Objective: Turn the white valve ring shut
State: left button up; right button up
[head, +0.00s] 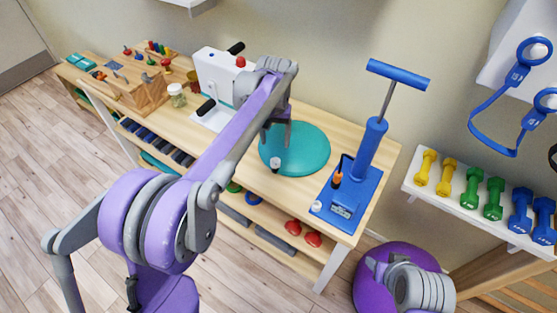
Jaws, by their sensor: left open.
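A flat round teal cushion (309,150) lies on the wooden bench (238,160). A small white ring-like part (275,161) with a dark lower end stands at its left edge; I take it for the valve ring, but it is too small to tell its setting. My left gripper (276,141) reaches over from the left, pointing down. Its fingers are apart and empty, above and close to the white part. I cannot tell whether they touch anything. My right gripper does not show.
A white device (217,82) and jar (177,95) stand left. Dumbbells (468,190) line a shelf at right. A purple ball (400,252) lies below.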

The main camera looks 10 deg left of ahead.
aim_at(275, 160)
pick_arm(q)
notch_tip(275, 160, down, 10)
jog(key=shift+f, duration=0.1)
dwell(0.4)
grip_shut()
